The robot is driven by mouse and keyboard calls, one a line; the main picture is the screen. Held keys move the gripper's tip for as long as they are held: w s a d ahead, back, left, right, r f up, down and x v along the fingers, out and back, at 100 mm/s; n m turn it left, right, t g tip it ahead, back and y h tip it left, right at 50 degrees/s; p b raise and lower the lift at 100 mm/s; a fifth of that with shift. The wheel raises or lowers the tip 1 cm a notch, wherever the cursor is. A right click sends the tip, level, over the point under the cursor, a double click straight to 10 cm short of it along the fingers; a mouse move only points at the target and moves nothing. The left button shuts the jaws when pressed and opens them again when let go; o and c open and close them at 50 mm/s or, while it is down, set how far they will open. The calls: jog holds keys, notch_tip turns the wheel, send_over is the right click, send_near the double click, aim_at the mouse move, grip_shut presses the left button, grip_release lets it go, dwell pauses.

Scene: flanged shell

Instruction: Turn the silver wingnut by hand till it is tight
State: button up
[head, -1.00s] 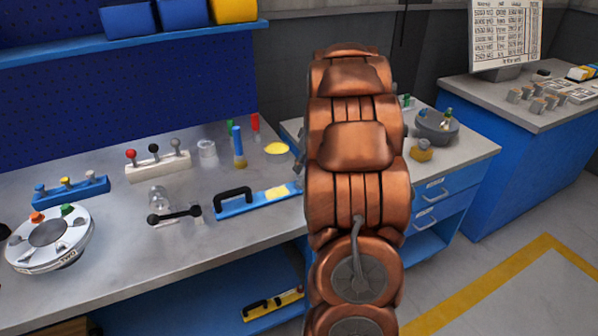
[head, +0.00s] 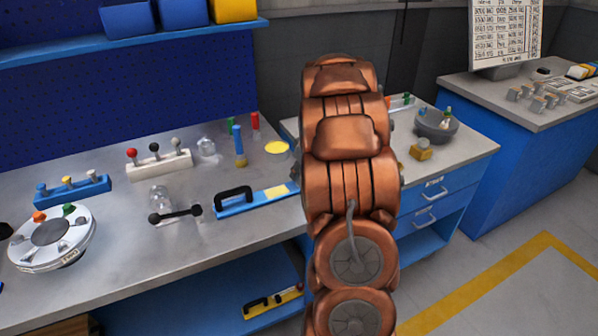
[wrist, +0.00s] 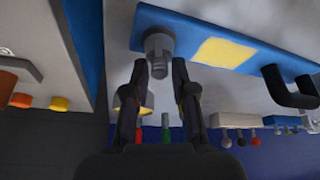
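A grey metal fitting (wrist: 158,50) stands on the end of the blue bar (wrist: 262,60) in the wrist view. It fits the silver wingnut, but its wings cannot be made out clearly. My gripper (wrist: 157,72) is open, with one dark finger on each side just short of the fitting; contact cannot be told. In the head view the blue bar (head: 235,206) lies on the bench with its black handle to the left. My copper arm hides its right end, the fitting and my gripper there.
A black-ended bar (head: 175,214) and a clear glass piece (head: 159,196) lie left of the blue bar. A blue post (head: 238,142) and a yellow disc (head: 277,148) stand behind it. A round white fixture (head: 52,238) is at far left. The bench front is clear.

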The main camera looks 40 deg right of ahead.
grip_shut()
jog(key=m+h, duration=0.1)
jog(key=m, duration=0.1)
jog(key=shift+m, duration=0.4)
jog(key=m, duration=0.1)
jog(key=m+h+p, duration=0.1)
jog(key=m, duration=0.1)
jog(key=shift+s+d+r+m+g+p, duration=0.1)
jog(key=shift+d+m+g+p, duration=0.1)
jog(key=shift+m+g+p, duration=0.1)
jog(key=m+h+p, duration=0.1)
jog(key=m, duration=0.1)
jog(key=m+g+h+p, duration=0.1)
jog(key=m, duration=0.2)
jog(key=shift+s+d+m, duration=0.15)
jog(key=shift+d+m, duration=0.05)
jog(key=shift+m, duration=0.1)
jog(key=m+g, duration=0.1)
jog(key=m, duration=0.1)
jog(key=m+g+b, duration=0.1)
jog(key=m, duration=0.1)
jog(key=shift+s+d+f+h, duration=0.1)
jog(key=shift+f+h, duration=0.1)
jog(key=shift+h, duration=0.1)
jog(key=shift+s+m+g+b, duration=0.15)
jog(key=shift+m+g+b, duration=0.65)
jog(key=shift+m+b, duration=1.05)
jog(key=shift+r+m, duration=0.15)
jog(key=shift+m, duration=0.2)
